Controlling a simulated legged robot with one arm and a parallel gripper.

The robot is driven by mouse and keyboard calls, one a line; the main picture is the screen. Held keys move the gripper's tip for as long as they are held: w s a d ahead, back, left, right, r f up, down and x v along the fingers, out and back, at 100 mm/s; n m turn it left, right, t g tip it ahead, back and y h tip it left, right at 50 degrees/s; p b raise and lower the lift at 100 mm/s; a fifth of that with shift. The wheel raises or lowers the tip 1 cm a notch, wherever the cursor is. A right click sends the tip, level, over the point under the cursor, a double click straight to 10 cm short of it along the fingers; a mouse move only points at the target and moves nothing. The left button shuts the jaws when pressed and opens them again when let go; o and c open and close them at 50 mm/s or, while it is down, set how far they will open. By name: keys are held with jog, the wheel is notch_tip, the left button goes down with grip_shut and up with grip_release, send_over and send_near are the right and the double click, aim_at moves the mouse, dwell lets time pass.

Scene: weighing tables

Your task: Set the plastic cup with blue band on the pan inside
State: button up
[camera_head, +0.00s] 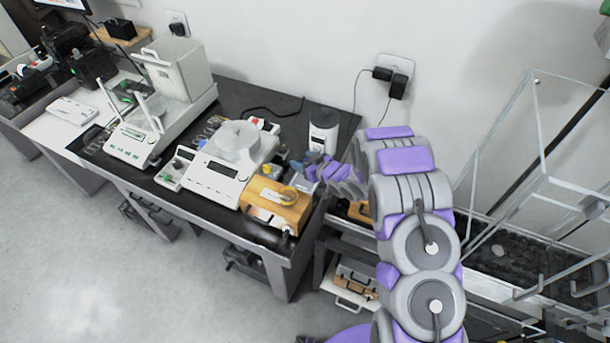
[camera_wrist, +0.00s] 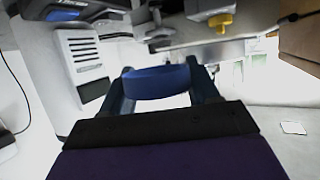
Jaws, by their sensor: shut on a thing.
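The plastic cup with its blue band (camera_wrist: 157,82) is between the two fingers of my gripper (camera_wrist: 163,88) in the wrist view. The dark blue band and a pale part below it show. My gripper is shut on it. In the head view my gripper (camera_head: 307,167) is above the right end of the black bench, right of a white balance (camera_head: 213,181) with a round, open pan (camera_head: 235,137). I cannot make out the cup there. Farther left stands a balance with a boxy housing (camera_head: 177,76); no pan inside it can be made out.
A wooden box (camera_head: 262,208) with a yellow item on it stands at the bench's front right corner. A white cylinder (camera_head: 323,132) stands behind my gripper. Small items crowd around the balance. A clear-walled frame (camera_head: 540,150) is at the right, beyond my arm.

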jog(key=shift+f, duration=3)
jog(key=shift+f, duration=0.2)
jog(key=o, duration=1.1)
jog(key=shift+b, duration=0.4)
jog(key=shift+d+r, duration=0.15)
jog(key=shift+d, duration=0.05)
jog(key=p+v, duration=0.2)
jog(key=v, duration=1.5)
jog(key=shift+s+a, duration=0.15)
jog(key=shift+s, duration=0.1)
